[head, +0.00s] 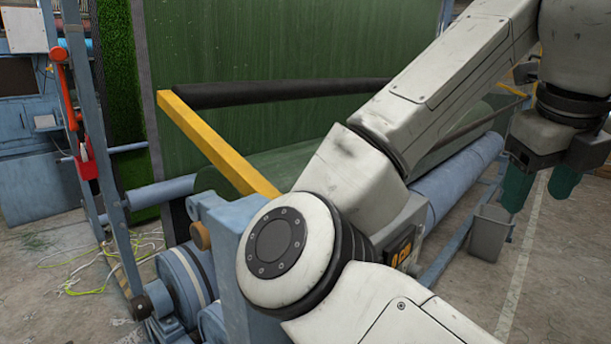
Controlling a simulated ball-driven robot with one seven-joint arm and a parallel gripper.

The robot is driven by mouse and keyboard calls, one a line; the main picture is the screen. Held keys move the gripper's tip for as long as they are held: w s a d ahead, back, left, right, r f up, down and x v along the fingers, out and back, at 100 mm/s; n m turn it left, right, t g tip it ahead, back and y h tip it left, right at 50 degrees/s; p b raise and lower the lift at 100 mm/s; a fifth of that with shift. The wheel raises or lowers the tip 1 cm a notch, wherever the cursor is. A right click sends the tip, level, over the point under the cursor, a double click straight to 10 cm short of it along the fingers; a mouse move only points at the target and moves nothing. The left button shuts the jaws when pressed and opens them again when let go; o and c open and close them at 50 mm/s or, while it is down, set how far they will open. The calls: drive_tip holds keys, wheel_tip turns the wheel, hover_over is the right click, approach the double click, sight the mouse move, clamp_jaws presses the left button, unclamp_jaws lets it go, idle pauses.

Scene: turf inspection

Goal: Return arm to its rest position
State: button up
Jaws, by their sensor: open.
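My white arm reaches from the bottom of the head view up to the upper right. My gripper (539,188) hangs at the right edge, with two dark green fingers pointing down. The fingers are apart, with nothing seen between them. It appears above and to the right of a grey bin (489,234); I cannot tell the distance between them. My arm hides part of the machine behind it.
A turf inspection machine with a green panel (270,50), a yellow bar (215,142) and a blue roller (455,177) stands behind my arm. A blue motor housing (185,280) is close at lower left. Yellow-green cords (95,262) lie on the floor at left. Open floor shows at lower right.

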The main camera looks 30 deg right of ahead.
drive_tip(key=w+f+n+t+h+b, duration=0.1)
drive_tip(key=w+f+n+h, duration=0.15)
drive_tip(key=f+n, duration=1.1)
drive_tip(key=w+f+n+t+h+b, duration=0.1)
drive_tip(key=w+f+n+b, duration=0.15)
drive_tip(key=f+n, duration=1.05)
drive_tip(key=s+a+f+n+g+y, duration=0.1)
drive_tip(key=s+a+f+n+y, duration=0.2)
drive_tip(key=f, duration=0.7)
drive_tip(key=s+a+f+n, duration=0.4)
drive_tip(key=f, duration=0.7)
drive_tip(key=s+a+f+n+g+y+b, duration=0.1)
drive_tip(key=s+a+f+n+y, duration=0.3)
drive_tip(key=s+a+f, duration=0.5)
drive_tip(key=s+n+g, duration=0.1)
drive_tip(key=s+n, duration=0.1)
drive_tip(key=shift+s+a+f, duration=0.2)
drive_tip(key=shift+s+f, duration=0.1)
drive_tip(key=shift+f, duration=0.05)
